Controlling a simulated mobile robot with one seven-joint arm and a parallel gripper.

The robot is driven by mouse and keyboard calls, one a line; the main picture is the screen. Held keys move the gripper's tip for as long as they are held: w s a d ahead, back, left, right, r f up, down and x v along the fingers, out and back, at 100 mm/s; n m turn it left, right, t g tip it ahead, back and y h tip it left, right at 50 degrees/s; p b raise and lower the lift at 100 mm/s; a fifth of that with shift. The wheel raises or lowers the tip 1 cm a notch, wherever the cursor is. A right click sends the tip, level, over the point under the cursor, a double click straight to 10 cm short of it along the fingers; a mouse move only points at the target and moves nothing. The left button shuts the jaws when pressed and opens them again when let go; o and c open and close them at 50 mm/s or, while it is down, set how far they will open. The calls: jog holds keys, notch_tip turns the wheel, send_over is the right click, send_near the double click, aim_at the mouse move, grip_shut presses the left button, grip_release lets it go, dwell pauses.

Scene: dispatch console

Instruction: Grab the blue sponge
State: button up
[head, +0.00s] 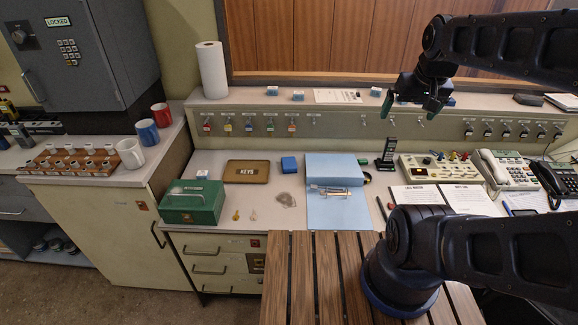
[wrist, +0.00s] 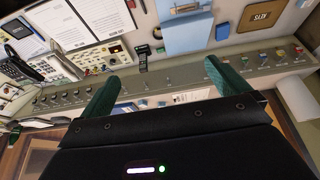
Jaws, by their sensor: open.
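A small blue block that looks like the sponge (head: 289,164) lies on the desk between the KEYS board and the light-blue folder. In the wrist view, the blue sponge (wrist: 223,31) shows beside the folder, beyond the right fingertip. My gripper (head: 412,106) is open and empty, in front of the raised back ledge at the right, well away from the sponge. Its green fingertips are wide apart in the wrist view (wrist: 162,72), with nothing between them.
The light-blue folder (head: 340,208) with a metal clip lies right of the sponge; the brown KEYS board (head: 248,171) lies left. A green cash box (head: 192,203) sits farther left. A black handset (head: 388,153) stands upright to the right. Small blue items (head: 298,95) sit on the ledge.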

notch_tip(320, 180, up, 6)
jog(key=w+a+r+m+g, duration=0.15)
jog(key=w+a+m, duration=0.25)
jog(key=w, duration=0.4)
jog(key=w+a+r+m+g, duration=0.1)
jog(key=w+a+r+m, duration=0.3)
jog(key=w, duration=0.5)
jog(key=m+g, duration=0.2)
jog(key=m, duration=0.6)
send_over(289, 162)
notch_tip(289, 162, down, 7)
notch_tip(289, 162, down, 48)
jog(key=shift+s+r, duration=0.1)
jog(key=shift+r, duration=0.15)
jog(key=shift+c, duration=0.4)
jog(key=c, duration=0.8)
